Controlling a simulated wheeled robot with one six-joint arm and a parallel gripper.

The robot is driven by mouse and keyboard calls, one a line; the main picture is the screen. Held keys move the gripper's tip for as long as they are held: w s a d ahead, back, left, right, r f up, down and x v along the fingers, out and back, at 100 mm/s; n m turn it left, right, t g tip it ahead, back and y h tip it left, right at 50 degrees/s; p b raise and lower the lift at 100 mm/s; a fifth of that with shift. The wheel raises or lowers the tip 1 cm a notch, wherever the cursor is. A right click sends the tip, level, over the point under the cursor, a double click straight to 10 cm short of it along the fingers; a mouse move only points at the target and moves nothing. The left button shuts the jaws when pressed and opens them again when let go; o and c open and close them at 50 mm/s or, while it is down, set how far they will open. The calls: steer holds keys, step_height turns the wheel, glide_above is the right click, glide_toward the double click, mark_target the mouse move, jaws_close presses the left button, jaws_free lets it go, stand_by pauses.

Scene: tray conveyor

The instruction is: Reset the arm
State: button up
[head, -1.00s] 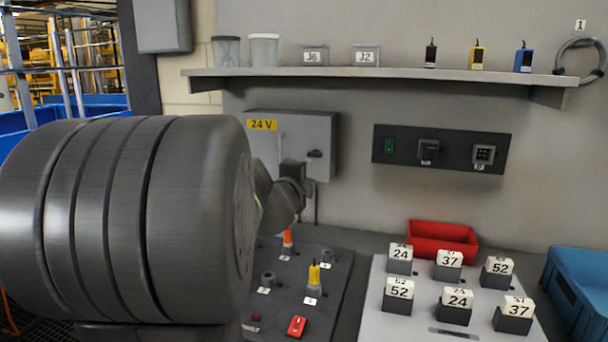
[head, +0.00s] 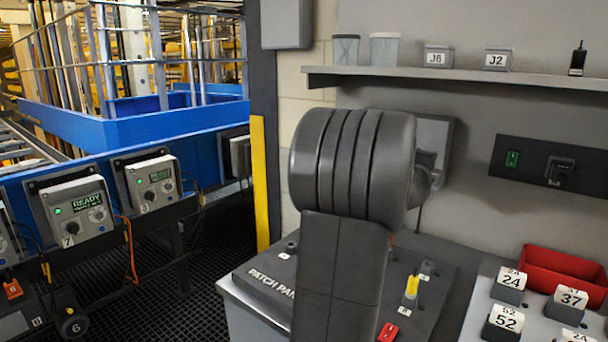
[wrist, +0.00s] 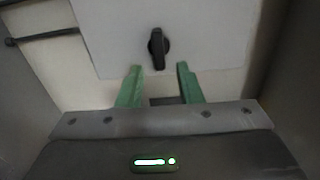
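My gripper (wrist: 160,68) shows in the wrist view with its two green fingers apart and nothing between them. A black rotary handle (wrist: 158,48) on a pale panel (wrist: 110,40) is just beyond the fingertips; whether they touch it I cannot tell. In the head view my own arm stands in the middle and hides my gripper. Behind the arm is a grey wall box (head: 445,132), mostly covered.
A patch panel (head: 250,275) lies below my arm, with a yellow plug (head: 411,287) and red piece (head: 387,332). Numbered blocks and a red bin (head: 565,272) are at right. A shelf (head: 420,73) runs above. Blue conveyor frames with control boxes (head: 78,212) stand at left.

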steer(key=shift+w+d, duration=0.4)
steer(key=shift+w, duration=0.1)
steer(key=v, duration=1.4)
steer(key=w+d+r+n+p, duration=0.2)
steer(key=w+d+n+p, duration=0.5)
steer(key=w+n+p, duration=0.5)
steer(key=shift+n+p, duration=0.75)
steer(key=shift+n, duration=1.55)
steer(key=shift+w, duration=0.1)
